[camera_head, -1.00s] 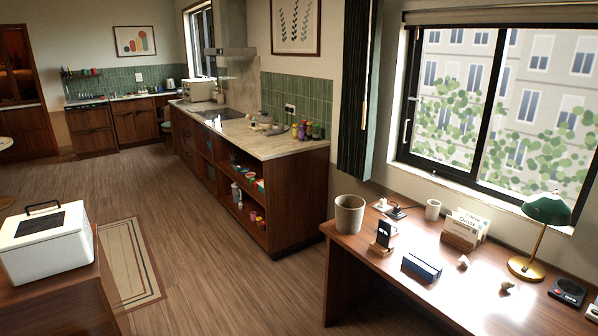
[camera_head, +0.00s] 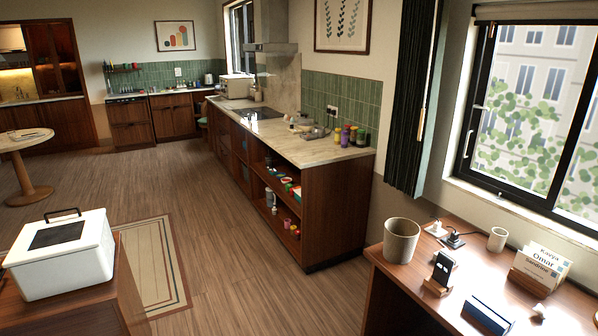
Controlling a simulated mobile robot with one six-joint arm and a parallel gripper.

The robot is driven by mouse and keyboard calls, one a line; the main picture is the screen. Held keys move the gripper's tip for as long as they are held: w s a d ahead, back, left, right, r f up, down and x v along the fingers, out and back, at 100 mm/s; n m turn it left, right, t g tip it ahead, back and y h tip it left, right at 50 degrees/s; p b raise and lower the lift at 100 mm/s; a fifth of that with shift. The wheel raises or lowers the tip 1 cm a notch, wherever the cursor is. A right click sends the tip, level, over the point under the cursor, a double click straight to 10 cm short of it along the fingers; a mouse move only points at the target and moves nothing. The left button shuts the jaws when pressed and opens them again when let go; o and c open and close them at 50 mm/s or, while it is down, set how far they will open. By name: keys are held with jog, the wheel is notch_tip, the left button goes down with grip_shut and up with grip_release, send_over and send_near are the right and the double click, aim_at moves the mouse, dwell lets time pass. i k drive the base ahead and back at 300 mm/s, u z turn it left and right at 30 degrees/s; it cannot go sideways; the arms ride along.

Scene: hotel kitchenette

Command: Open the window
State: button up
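The near window (camera_head: 530,110) has a black frame and stands at the right above the desk, cut off by the picture's right edge. Its visible sash looks closed, and a pale handle (camera_head: 467,144) sits on the left side of its frame. A second window (camera_head: 243,45) is far back above the kitchen counter; whether it is open or shut is too small to tell. My gripper is not in view.
A desk (camera_head: 400,268) with a beige bin (camera_head: 401,240), mug (camera_head: 497,239) and card holder (camera_head: 540,265) stands below the near window. A dark curtain (camera_head: 412,100) hangs left of it.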

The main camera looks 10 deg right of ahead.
aim_at(591, 83)
jog(key=u, duration=0.15)
jog(key=i, duration=2.35)
jog(key=z, duration=0.45)
jog(key=i, duration=0.9)
jog(key=z, duration=0.3)
